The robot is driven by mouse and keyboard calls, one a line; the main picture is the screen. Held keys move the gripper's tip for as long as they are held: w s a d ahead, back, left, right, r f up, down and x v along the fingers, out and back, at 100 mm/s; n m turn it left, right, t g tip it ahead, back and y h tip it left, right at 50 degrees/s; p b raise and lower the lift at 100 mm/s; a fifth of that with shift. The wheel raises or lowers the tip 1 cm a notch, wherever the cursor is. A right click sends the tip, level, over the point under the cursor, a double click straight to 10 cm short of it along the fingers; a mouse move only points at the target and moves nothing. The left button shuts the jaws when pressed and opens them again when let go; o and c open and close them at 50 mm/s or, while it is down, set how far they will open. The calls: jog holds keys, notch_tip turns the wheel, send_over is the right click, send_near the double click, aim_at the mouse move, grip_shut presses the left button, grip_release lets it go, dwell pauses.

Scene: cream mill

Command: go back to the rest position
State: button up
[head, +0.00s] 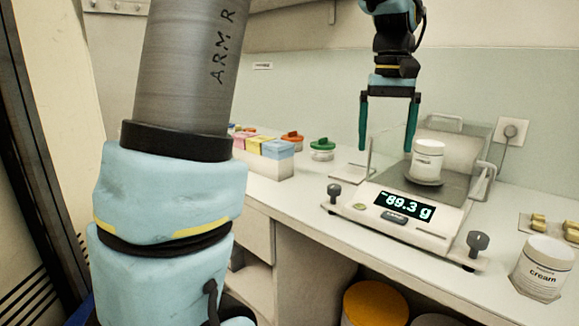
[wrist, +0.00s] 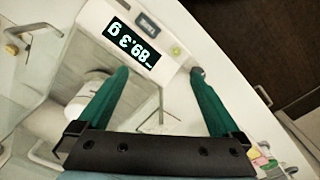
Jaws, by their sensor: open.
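My gripper (head: 385,145) is open and empty, its two green fingers pointing down above the left side of the balance. In the wrist view my gripper (wrist: 160,80) has its fingers spread wide with nothing between them. A white lidded jar (head: 427,158) stands upright on the pan of the balance (head: 365,225), just right of the fingers. In the wrist view the jar (wrist: 84,95) is partly hidden behind one finger. The display (head: 403,206) reads -89.3 g.
The balance has clear glass walls around its pan. A cream jar (head: 541,268) stands at the counter's right, near brass weights (head: 538,222). Coloured boxes (head: 277,150) and green-lidded (head: 322,149) and orange-lidded (head: 292,141) jars stand left. An orange-lidded tub (head: 375,305) is below.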

jog(key=s+a+f+p, duration=0.1)
jog(key=s+a+f, duration=0.2)
jog(key=a+f, duration=0.5)
jog(key=s+a+f+t+p, duration=0.1)
jog(key=s+a+f, duration=0.2)
jog(key=a+f, duration=0.6)
jog(key=a, duration=0.9)
jog(key=shift+f, duration=0.15)
